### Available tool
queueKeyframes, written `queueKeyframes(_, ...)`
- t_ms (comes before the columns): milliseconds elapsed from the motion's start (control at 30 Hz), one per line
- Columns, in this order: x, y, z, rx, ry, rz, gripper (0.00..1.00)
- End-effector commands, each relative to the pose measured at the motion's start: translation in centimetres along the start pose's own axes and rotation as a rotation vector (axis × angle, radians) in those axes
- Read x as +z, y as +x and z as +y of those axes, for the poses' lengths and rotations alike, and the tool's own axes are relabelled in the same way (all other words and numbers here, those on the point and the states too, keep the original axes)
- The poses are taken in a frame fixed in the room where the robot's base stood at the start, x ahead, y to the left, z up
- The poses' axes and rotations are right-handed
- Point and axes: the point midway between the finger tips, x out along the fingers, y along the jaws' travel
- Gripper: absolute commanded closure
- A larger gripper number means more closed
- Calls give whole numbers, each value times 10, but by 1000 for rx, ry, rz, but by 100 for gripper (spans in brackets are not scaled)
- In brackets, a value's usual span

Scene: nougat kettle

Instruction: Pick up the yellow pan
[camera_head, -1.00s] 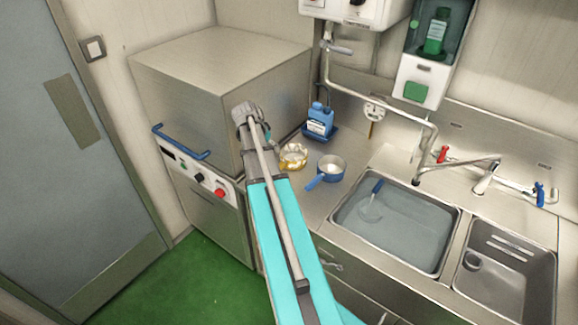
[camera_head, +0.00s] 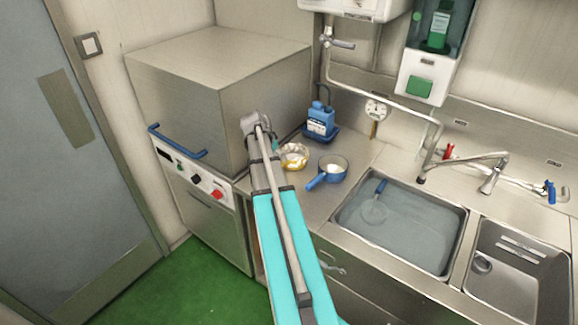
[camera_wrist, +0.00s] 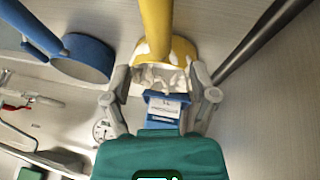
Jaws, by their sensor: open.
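The yellow pan (camera_head: 288,165) stands on the steel counter, with pale stuff in it. In the wrist view its yellow handle (camera_wrist: 156,22) and body (camera_wrist: 183,47) are near the top. My gripper (camera_wrist: 160,78) is open, one finger on each side below the pan's rim, with nothing held between them. I cannot tell whether the fingers touch the pan. In the head view my arm hides most of my gripper (camera_head: 275,146), which is just left of the pan.
A blue pan (camera_head: 328,176) stands close to the right of the yellow one. A blue bottle (camera_head: 320,120) stands behind on the counter. The steel machine (camera_head: 190,90) rises to the left. A water-filled sink (camera_head: 400,235) is to the right.

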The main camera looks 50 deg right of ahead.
Motion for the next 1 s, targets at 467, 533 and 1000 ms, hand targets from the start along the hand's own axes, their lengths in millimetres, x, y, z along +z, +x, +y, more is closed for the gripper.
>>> queueKeyframes(467, 1, 5, 0, 0, 0, 0, 25)
queueKeyframes(533, 2, 9, -1, 0, 0, 0, 25)
queueKeyframes(1000, 4, 46, -1, -1, 0, 0, 25)
